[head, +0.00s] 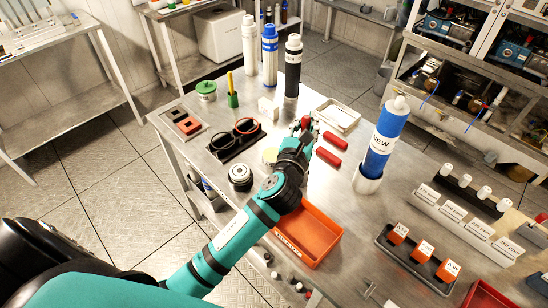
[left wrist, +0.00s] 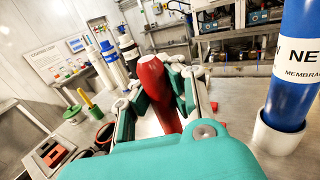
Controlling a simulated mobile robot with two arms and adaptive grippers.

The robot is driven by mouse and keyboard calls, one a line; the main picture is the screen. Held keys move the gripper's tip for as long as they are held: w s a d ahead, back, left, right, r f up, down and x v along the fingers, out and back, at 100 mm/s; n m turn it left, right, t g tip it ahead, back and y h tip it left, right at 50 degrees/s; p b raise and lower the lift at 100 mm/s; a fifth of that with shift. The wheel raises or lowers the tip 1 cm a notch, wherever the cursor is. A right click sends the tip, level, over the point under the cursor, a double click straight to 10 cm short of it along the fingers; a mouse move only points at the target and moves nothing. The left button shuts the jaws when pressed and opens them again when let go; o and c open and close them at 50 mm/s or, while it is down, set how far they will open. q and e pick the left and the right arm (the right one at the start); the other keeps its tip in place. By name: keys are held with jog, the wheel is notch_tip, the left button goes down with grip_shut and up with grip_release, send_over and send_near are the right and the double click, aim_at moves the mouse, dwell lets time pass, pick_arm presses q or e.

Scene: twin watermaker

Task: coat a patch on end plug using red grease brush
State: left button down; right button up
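My left gripper (head: 305,130) is over the metal table's far middle. In the left wrist view, its fingers close around a red, rounded handle-like thing with a pale end (left wrist: 153,85), which looks like the red grease brush; its bristles cannot be made out. A round black-and-silver part (head: 240,177), perhaps the end plug, stands on the table to the left of my left forearm, apart from the gripper. My right gripper is not in view.
A black holder with two rings (head: 234,140), a green-lidded jar (head: 206,90) and a green cup with a yellow stick (head: 232,93) stand left. Two red pieces (head: 328,155) and a blue cylinder (head: 383,140) are right. An orange tray (head: 318,235) lies nearer.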

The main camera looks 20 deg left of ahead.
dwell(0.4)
pick_arm(q)
jog(key=shift+w+a, duration=0.2)
jog(key=shift+a, duration=0.15)
jog(key=w+a+p, duration=0.4)
jog(key=w+a, duration=0.1)
jog(key=a, duration=0.6)
notch_tip(320, 180, down, 6)
jog(key=b, duration=0.6)
jog(key=shift+d+f+b, duration=0.15)
jog(key=shift+f+b, duration=0.1)
jog(key=shift+b, duration=0.15)
jog(key=shift+f+g+b, duration=0.3)
jog(key=shift+f+b, duration=0.1)
jog(key=shift+f, duration=0.1)
jog(key=shift+r, duration=0.1)
